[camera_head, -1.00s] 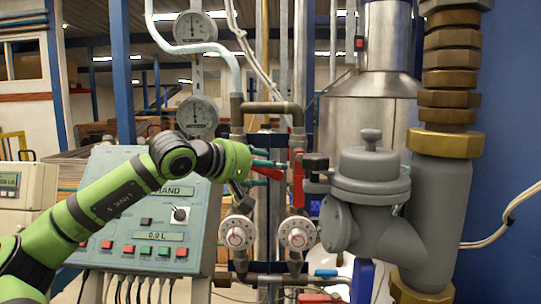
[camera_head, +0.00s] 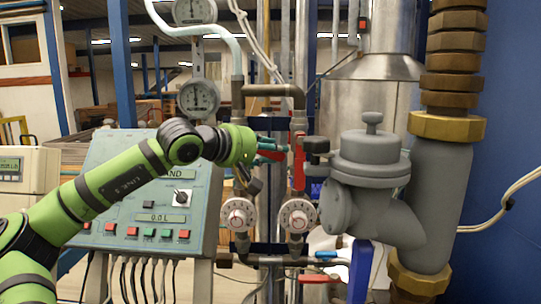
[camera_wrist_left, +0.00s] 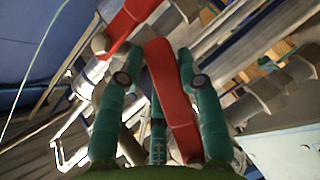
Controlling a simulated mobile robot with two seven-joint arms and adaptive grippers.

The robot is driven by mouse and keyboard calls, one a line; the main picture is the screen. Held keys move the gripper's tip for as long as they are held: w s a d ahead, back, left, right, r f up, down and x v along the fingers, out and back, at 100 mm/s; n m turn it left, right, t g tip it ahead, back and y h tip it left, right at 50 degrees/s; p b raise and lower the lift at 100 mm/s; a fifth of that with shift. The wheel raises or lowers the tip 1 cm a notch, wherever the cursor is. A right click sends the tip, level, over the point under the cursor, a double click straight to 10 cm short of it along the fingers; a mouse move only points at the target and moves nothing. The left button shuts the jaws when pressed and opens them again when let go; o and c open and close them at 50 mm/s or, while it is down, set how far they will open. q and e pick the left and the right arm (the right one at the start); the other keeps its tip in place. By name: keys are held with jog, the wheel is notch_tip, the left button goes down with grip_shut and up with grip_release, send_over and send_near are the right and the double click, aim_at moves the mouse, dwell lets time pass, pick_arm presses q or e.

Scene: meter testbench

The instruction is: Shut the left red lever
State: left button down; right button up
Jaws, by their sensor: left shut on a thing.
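The left red lever (camera_wrist_left: 172,100) lies between the teal fingers of my left gripper (camera_wrist_left: 158,100) in the left wrist view. The gripper is shut on it. In the head view my left gripper (camera_head: 271,151) is at the left vertical pipe, pointing right. It hides most of that lever there; only a bit of red shows between the fingers. The right red lever (camera_head: 299,168) hangs upright on the right pipe, just right of the fingertips. A second red lever also shows at the top of the wrist view (camera_wrist_left: 128,22). My right gripper is not in view.
A grey meter body (camera_head: 372,160) stands close right of the levers. Two white dials (camera_head: 238,215) (camera_head: 297,215) sit below them. A control panel (camera_head: 130,180) is behind and below my left arm. Two round gauges (camera_head: 198,98) (camera_head: 194,10) hang above left.

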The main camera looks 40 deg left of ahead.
pick_arm(q)
jog(key=shift+r, duration=0.2)
jog(key=c, duration=0.8)
grip_release()
jog(key=shift+f, duration=0.1)
jog(key=v, duration=1.2)
